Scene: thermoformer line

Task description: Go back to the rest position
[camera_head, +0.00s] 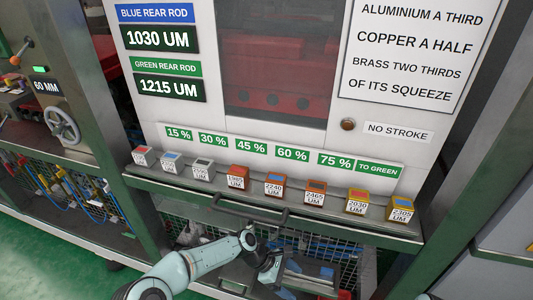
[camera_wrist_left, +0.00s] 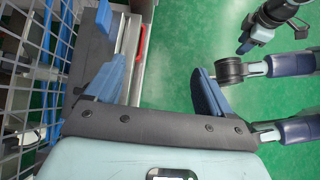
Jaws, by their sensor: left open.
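My left gripper (camera_head: 289,279) is low in the head view, in front of and below the grey ledge with the small blocks. In the left wrist view its two blue fingers (camera_wrist_left: 156,88) stand wide apart with nothing between them. Behind them are a metal edge with a red strip and green floor. The gripper is open and empty, apart from the blocks.
Several labelled blocks, such as the orange one (camera_head: 238,177) and the yellow one (camera_head: 357,201), stand along the ledge (camera_head: 160,186). A wire mesh (camera_wrist_left: 62,45) is close to the left finger. A handwheel (camera_head: 63,125) is at left. Green floor (camera_wrist_left: 175,60) is open right of the mesh.

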